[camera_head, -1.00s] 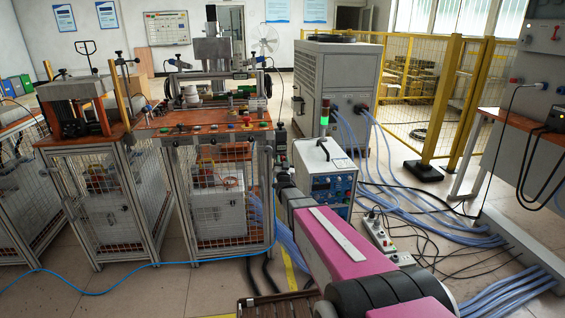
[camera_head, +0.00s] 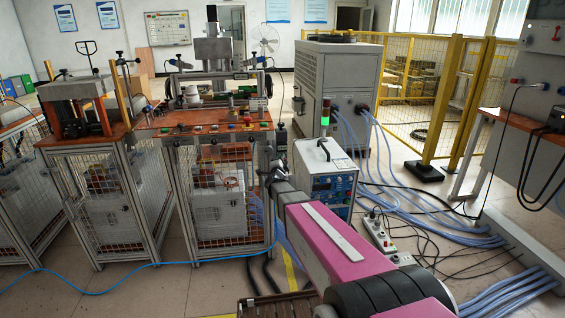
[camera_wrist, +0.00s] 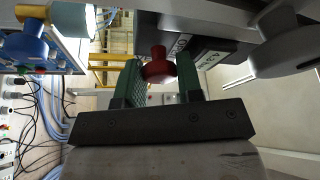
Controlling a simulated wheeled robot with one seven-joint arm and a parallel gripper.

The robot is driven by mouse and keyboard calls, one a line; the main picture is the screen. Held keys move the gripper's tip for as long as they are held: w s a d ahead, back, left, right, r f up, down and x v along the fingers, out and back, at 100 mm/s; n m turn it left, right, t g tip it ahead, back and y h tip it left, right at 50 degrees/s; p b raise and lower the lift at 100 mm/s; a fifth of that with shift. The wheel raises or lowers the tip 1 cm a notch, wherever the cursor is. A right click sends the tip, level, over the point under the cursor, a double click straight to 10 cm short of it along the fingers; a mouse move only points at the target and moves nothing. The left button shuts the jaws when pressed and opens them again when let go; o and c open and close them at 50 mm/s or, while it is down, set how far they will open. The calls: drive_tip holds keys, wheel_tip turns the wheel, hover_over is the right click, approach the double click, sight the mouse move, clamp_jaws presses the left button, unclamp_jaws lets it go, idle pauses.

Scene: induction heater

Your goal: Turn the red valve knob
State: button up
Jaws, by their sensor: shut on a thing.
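The red valve knob (camera_wrist: 157,66) shows in the wrist view, at the top middle, in front of dark labelled blocks. My gripper (camera_wrist: 160,75) has its two green fingers on either side of the knob and is shut on it. The fingers hide parts of the knob's sides. In the head view, the end of my arm is beside the right end of the wooden-topped workbench (camera_head: 190,128). The red valve knob cannot be made out there.
In the wrist view, a blue knob (camera_wrist: 25,45) is at the left and a grey rounded part (camera_wrist: 288,45) at the right. In the head view, a blue-fronted power unit (camera_head: 325,178) stands close right of my arm. Hoses and cables (camera_head: 440,205) cover the floor at right.

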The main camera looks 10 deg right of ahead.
drive_tip(key=m+g, duration=0.1)
drive_tip(key=m, duration=0.3)
drive_tip(key=shift+r+m+g, duration=0.1)
drive_tip(key=shift+m+g, duration=0.3)
idle(0.4)
drive_tip(key=o, duration=0.9)
